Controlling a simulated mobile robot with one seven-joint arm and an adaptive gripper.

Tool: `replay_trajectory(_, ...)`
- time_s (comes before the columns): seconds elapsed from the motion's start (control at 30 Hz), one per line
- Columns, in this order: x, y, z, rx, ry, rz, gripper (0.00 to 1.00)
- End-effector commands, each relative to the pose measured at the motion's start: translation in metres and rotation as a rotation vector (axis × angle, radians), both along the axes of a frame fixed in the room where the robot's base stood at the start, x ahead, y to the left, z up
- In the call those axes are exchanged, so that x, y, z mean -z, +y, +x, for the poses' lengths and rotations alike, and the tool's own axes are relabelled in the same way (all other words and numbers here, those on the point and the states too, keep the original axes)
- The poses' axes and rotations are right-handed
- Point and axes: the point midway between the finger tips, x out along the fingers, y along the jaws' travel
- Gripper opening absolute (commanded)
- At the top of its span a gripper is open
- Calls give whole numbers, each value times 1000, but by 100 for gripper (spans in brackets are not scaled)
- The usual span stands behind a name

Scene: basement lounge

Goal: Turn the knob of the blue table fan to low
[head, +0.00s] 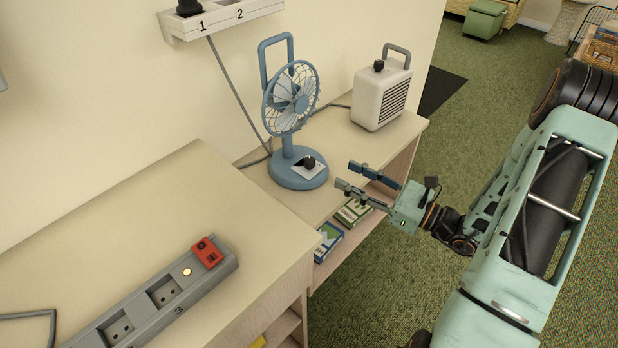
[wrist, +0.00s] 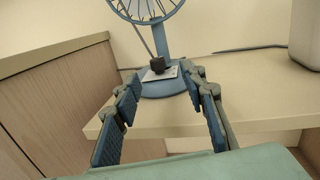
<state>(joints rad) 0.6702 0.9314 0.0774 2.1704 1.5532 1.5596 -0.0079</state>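The blue table fan (head: 291,98) stands upright on the lower shelf top by the wall. Its round base (head: 290,178) carries a white plate with a black knob (head: 309,162) on the side facing my gripper. My gripper (head: 352,174) is open and empty, to the right of the fan base and apart from it. In the wrist view the knob (wrist: 157,64) and its plate (wrist: 160,74) show beyond and between the open fingers (wrist: 166,110). The fan's head is cut off at the top there. The knob's setting is too small to read.
A white heater (head: 382,92) with a handle stands right of the fan. A higher cabinet top (head: 150,220) at left holds a grey power strip (head: 165,295) with a red switch (head: 207,252). A numbered wall socket box (head: 225,18) hangs above. Boxes (head: 328,240) lie on the shelf below.

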Motion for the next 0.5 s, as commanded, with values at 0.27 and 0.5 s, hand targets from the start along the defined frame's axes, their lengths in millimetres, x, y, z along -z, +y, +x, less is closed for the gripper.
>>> replay_trajectory(0.27, 5, -10, -12, -43, 30, -40, 39)
replay_trajectory(0.5, 4, 15, 2, -49, 31, -40, 39)
